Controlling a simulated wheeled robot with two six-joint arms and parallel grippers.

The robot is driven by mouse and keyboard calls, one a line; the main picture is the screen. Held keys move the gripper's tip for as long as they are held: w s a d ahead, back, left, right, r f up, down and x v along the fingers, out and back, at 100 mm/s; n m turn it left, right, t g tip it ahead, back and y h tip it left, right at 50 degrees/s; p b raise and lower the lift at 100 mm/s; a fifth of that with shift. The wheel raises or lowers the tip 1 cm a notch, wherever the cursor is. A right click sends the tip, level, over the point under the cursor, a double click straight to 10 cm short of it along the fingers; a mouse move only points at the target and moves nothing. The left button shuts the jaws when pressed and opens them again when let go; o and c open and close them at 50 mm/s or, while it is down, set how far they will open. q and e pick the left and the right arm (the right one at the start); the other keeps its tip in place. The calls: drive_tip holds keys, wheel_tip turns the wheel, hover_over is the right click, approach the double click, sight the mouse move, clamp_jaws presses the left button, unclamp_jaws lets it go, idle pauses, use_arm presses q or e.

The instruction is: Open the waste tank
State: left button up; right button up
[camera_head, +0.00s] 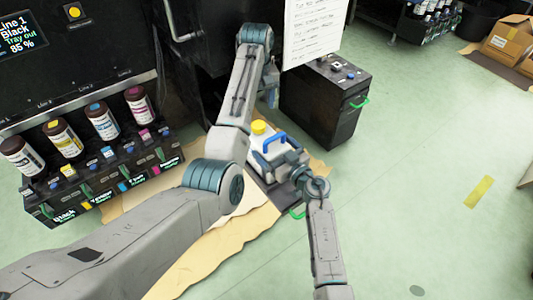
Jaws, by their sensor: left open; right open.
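The waste tank (263,143) is a whitish container with a yellow cap (259,127) and a blue handle (275,139). It sits low on the floor in a dark tray (279,193) with a green handle. The yellow cap is on the tank. My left gripper (271,98) is open and points down, just behind and above the cap, partly hidden by its own arm. My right gripper (280,164) is open at the tank's front right side, below the blue handle. I cannot tell whether it touches the tank. My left arm hides the tank's left side.
A rack at left holds several ink bottles (103,121). A screen (22,37) reads "Line 1 Black Tray out 85 %". A black cabinet (325,100) stands behind right, beneath a hanging paper list (315,27). Brown sheeting (225,252) lies under the tray.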

drive_tip(key=shift+w+a, duration=0.4)
drive_tip(key=shift+w, duration=0.1)
